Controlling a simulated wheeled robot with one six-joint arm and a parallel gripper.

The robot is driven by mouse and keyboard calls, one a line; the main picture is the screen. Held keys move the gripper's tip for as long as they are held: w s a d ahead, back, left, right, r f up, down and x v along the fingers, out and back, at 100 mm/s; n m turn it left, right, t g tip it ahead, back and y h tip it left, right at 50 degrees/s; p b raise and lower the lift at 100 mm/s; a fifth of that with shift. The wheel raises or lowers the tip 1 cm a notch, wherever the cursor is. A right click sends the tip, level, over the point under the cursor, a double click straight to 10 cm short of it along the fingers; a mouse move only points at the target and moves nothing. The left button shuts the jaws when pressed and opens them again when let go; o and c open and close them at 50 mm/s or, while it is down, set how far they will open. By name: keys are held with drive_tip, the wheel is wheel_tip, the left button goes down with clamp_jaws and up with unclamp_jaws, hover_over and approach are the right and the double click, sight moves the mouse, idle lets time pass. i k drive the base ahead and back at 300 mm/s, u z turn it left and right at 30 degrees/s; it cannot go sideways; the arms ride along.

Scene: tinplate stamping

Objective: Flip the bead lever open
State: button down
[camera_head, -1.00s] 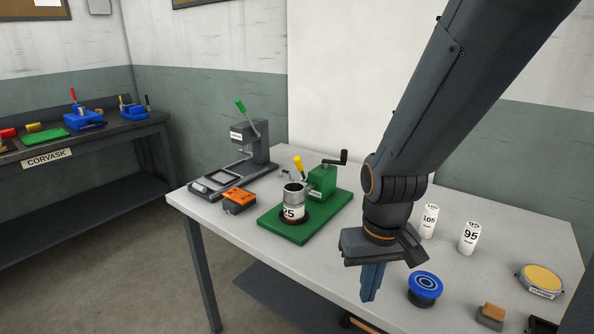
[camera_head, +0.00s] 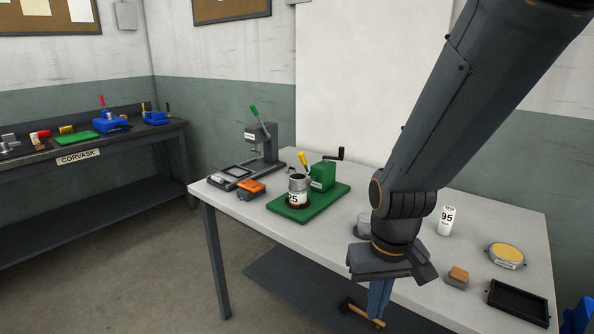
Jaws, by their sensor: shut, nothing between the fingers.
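The green machine (camera_head: 322,176) stands on a green base plate (camera_head: 335,199) on the table. It has a yellow-handled lever (camera_head: 304,160), tilted slightly, and a black crank (camera_head: 335,154). I cannot tell whether this lever is the bead lever. A metal can (camera_head: 298,190) labelled 25 stands at its left. My gripper (camera_head: 378,303) points down at the table's front edge, to the right of and nearer than the machine. Its blue fingers are shut and empty, and it touches nothing that I can see.
A grey press (camera_head: 262,144) with a green lever and an orange block (camera_head: 251,188) stand left of the machine. A white cylinder (camera_head: 446,220) labelled 95, a yellow-topped tin (camera_head: 505,256) and a black tray (camera_head: 518,302) are on the right. My arm hides part of the table.

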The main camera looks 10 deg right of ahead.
sight(301, 154)
drive_tip(key=u, duration=0.4)
drive_tip(key=i, duration=1.15)
drive_tip(key=z, duration=0.4)
